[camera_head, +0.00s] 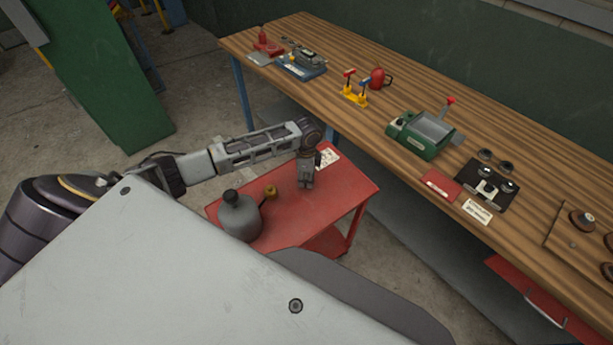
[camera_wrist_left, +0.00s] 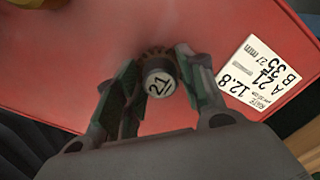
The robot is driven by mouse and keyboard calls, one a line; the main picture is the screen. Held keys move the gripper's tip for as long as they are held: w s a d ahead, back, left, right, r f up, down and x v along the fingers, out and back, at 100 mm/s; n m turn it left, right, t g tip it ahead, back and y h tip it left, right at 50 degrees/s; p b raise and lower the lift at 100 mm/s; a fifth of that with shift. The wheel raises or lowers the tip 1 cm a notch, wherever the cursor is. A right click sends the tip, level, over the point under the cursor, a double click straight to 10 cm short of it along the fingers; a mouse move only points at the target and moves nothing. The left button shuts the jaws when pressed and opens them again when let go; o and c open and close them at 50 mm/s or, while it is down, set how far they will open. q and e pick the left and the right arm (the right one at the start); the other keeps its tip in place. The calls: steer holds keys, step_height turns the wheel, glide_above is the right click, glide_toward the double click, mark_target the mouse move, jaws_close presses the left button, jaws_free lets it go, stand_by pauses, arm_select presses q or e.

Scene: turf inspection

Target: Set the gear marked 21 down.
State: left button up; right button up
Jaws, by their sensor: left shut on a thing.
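The gear marked 21 (camera_wrist_left: 160,84) shows in the left wrist view, with its number facing the camera and a dark toothed rim behind. My left gripper (camera_wrist_left: 157,62) is shut on it, one finger on each side. In the head view my left gripper (camera_head: 306,183) points down over the top of the red cart (camera_head: 342,186), and the gear is hidden there. I cannot tell whether the gear touches the cart. A white card (camera_wrist_left: 252,74) printed with 21 and other figures lies on the cart beside the gear; it also shows in the head view (camera_head: 327,158). My right gripper is not in view.
A grey can (camera_head: 239,217) stands on the cart's near left part, with a small brass-coloured item (camera_head: 270,191) beside it. The wooden bench (camera_head: 400,95) behind holds a green machine (camera_head: 425,135), a red can (camera_head: 378,78) and other tools. The cart's right part is clear.

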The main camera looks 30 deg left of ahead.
arm_select(q)
steer(key=o, duration=1)
steer(key=shift+f, duration=0.15)
step_height(320, 180, up, 12)
steer(key=shift+r+b, duration=0.2)
steer(key=shift+b, duration=0.25)
stand_by(0.4)
